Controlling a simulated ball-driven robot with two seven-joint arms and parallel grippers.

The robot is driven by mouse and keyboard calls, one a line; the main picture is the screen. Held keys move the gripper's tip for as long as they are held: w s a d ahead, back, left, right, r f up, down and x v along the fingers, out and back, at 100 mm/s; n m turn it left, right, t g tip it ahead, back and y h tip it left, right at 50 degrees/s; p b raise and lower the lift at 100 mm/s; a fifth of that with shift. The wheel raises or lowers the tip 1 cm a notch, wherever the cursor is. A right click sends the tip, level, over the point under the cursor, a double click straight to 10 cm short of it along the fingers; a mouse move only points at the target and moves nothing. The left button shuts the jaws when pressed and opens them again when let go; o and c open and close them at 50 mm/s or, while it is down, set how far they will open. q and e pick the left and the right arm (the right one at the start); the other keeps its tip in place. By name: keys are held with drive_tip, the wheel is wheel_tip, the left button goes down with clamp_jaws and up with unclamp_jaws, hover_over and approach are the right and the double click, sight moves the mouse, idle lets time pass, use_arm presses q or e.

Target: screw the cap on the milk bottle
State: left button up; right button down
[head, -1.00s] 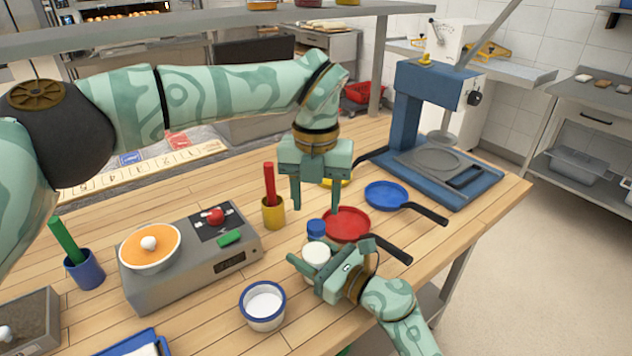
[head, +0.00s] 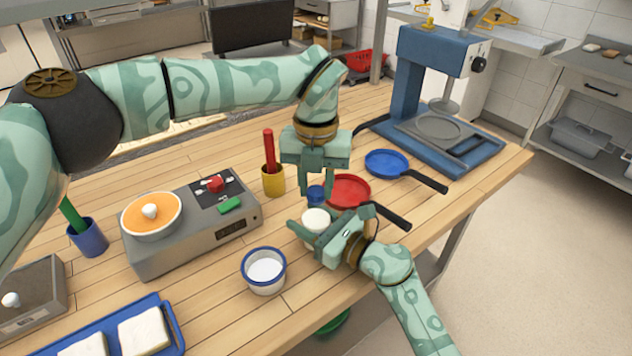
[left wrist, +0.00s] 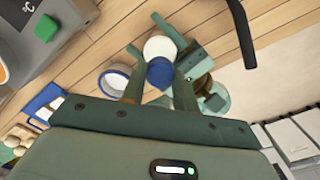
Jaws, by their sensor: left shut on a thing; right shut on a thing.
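The blue cap (head: 316,193) is between the fingertips of my left gripper (head: 316,196), which is shut on it. In the left wrist view the cap (left wrist: 160,73) shows between the two fingers, with the white bottle top (left wrist: 160,47) beside it. The white milk bottle (head: 315,219) stands just in front of the cap in the head view. My right gripper (head: 322,226) is shut on the bottle from the front right. The bottle's lower part is largely hidden by that gripper. I cannot tell whether cap and bottle touch.
A red pan (head: 349,190) lies close on the right, a blue pan (head: 386,163) behind it. A yellow cup (head: 273,181) with a red stick and a grey heater (head: 187,252) are on the left. A blue-rimmed bowl (head: 264,285) stands in front.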

use_arm(q)
drive_tip(key=shift+m, duration=0.9)
drive_tip(key=o, duration=1.2)
drive_tip(key=shift+c, duration=0.2)
wheel_tip(320, 180, up, 12)
use_arm(e)
drive_tip(key=c, duration=0.5)
unclamp_jaws()
